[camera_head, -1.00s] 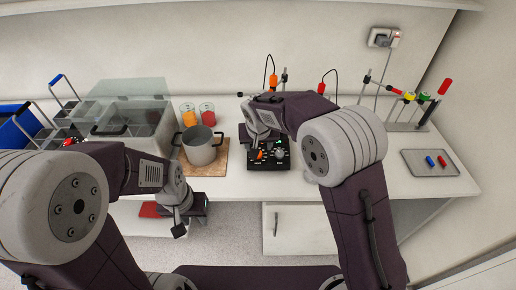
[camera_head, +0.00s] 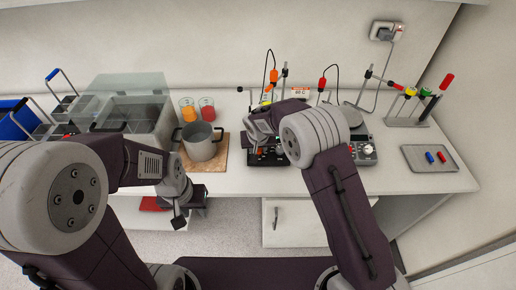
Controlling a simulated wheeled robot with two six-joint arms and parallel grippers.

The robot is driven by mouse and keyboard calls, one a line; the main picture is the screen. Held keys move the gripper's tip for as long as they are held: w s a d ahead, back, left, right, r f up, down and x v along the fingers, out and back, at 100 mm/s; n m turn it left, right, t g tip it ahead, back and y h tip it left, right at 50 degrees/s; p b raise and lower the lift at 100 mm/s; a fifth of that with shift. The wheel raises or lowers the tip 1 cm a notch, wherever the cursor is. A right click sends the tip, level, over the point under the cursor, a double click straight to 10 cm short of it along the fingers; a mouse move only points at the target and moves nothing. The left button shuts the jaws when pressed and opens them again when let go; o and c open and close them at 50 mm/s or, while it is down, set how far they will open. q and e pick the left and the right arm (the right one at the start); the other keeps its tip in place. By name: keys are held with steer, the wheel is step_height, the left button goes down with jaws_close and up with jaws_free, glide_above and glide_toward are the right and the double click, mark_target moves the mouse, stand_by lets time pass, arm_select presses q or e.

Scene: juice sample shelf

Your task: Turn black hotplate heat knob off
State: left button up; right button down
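The black hotplate (camera_head: 268,160) stands near the front of the bench, right of the pot, mostly covered by my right arm. Its front panel shows in part, and I cannot make out the heat knob's setting. My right gripper (camera_head: 256,142) is over the hotplate's left part, pointing down; its fingertips are too hidden to tell whether they touch a knob or are open. My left gripper (camera_head: 188,216) hangs in front of the bench edge, below the pot, with its fingers apart and nothing seen between them.
A grey pot (camera_head: 201,145) sits on a wooden board (camera_head: 221,158) to the left. Orange (camera_head: 188,110) and red (camera_head: 207,109) beakers stand behind it. A grey hotplate (camera_head: 367,150) is to the right, near a tray (camera_head: 413,153) with blue and red pieces.

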steer(key=shift+r+n, duration=0.1)
steer(key=shift+n, duration=0.3)
steer(key=shift+n+p, duration=0.7)
steer(key=shift+n, duration=0.2)
steer(key=shift+n+y+p, duration=0.3)
steer(key=shift+n+p, duration=0.55)
steer(key=shift+n, duration=0.85)
steer(key=c, duration=1.1)
jaws_free()
steer(key=shift+o, duration=0.2)
steer(key=shift+s+d, duration=0.1)
steer(key=shift+r, duration=0.1)
